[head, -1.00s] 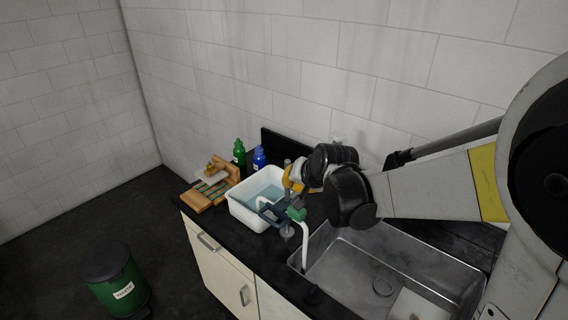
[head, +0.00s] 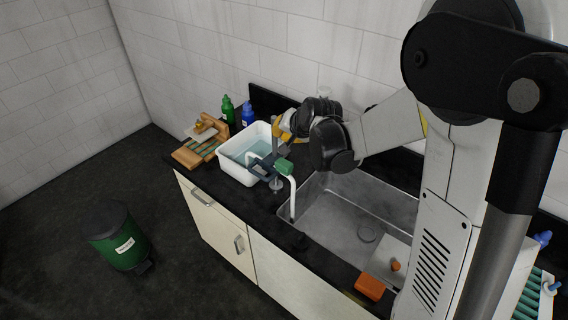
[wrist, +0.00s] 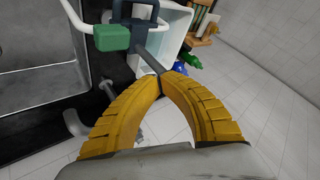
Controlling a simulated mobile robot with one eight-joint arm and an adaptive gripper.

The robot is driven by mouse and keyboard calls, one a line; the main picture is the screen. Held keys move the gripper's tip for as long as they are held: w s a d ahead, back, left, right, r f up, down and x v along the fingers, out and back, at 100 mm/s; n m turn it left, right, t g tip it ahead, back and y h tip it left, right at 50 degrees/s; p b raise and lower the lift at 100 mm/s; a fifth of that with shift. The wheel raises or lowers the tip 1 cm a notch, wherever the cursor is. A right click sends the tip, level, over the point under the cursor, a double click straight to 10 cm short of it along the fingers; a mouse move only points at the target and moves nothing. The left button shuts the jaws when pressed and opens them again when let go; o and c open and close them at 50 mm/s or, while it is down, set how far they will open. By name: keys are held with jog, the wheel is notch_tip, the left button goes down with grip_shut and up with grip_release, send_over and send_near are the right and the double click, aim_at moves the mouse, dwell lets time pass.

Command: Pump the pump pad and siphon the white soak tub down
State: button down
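The white soak tub (head: 228,166) stands on the dark counter left of the sink and holds bluish water. A white siphon tube (head: 293,195) runs from the tub over its rim to the sink's near left edge. A green block (head: 284,166), likely the pump pad, sits on the tube; it also shows in the wrist view (wrist: 112,37). A dark clamp-like bracket (wrist: 135,14) is at the tub's rim, with a dark bar (wrist: 148,60) reaching out from it. My gripper (wrist: 163,78) has its yellow fingertips closed together around the end of this bar, beside the green block.
The metal sink (head: 340,225) lies right of the tub, with an orange block (head: 369,287) on its near edge. A green bin (head: 122,240) stands on the floor.

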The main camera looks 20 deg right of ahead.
aim_at(282, 160)
notch_tip(282, 160, down, 8)
jog(key=b, duration=0.5)
jog(key=shift+r, duration=0.2)
jog(key=shift+b, duration=0.3)
dwell(0.7)
jog(key=shift+f+b, duration=0.4)
jog(key=shift+f+b, duration=0.95)
jog(key=shift+f, duration=0.15)
dwell(0.9)
jog(key=shift+r, duration=0.15)
jog(key=shift+r+p, duration=1.1)
jog(key=shift+r, duration=0.3)
jog(key=shift+f, duration=0.1)
jog(key=shift+f+b, duration=0.35)
jog(key=shift+b, duration=0.25)
